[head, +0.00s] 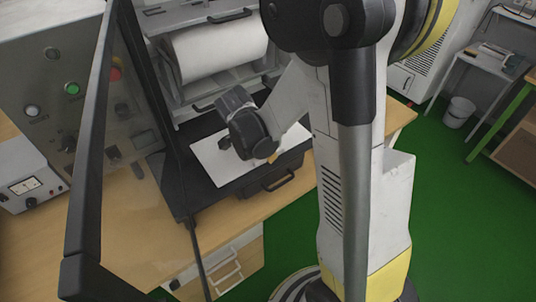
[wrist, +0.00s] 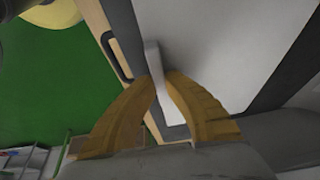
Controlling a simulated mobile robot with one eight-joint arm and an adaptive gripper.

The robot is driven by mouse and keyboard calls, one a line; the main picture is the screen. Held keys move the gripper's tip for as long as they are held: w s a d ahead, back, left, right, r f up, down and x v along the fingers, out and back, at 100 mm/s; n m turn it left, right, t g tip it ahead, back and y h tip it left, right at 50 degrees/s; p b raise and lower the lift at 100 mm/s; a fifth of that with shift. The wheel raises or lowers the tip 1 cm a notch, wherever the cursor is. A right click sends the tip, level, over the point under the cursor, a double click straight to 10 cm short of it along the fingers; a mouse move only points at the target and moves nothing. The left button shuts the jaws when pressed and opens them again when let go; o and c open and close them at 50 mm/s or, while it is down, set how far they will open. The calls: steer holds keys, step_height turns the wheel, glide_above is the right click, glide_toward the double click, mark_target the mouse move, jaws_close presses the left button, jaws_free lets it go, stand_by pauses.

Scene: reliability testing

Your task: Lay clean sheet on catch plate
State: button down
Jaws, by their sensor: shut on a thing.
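The white sheet (head: 210,160) lies flat over the dark catch plate (head: 287,162), inside the open machine. In the wrist view the sheet (wrist: 225,45) is a broad pale surface with a dark grey border (wrist: 296,78) along its right side. My gripper (head: 272,158) is low over the sheet's right part. In the wrist view its orange fingers (wrist: 158,82) are shut on a narrow white upright strip (wrist: 152,58) that appears to belong to the sheet. My wrist and arm hide part of the sheet's right side in the head view.
A white roll (head: 217,48) sits above the plate at the back. The open door's dark frame (head: 90,150) stands at the left, beside a control panel (head: 65,95). A black handle (head: 278,181) is on the plate's front. Wooden bench top (head: 130,225) lies in front.

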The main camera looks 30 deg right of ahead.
steer(key=shift+f, duration=0.15)
steer(key=c, duration=1.6)
jaws_free()
steer(key=shift+o, duration=0.2)
steer(key=shift+r, duration=0.25)
steer(key=w+p+v, duration=0.1)
steer(key=p+v, duration=0.4)
steer(key=v, duration=0.7)
steer(key=s+a+r+n+t+y, duration=0.4)
steer(key=s+n, duration=0.7)
steer(key=n, duration=0.6)
steer(key=a+r+t, duration=0.2)
steer(key=a+r, duration=0.2)
steer(key=r, duration=0.1)
steer(key=shift+a+r+n+t+y, duration=0.3)
steer(key=shift+a, duration=0.1)
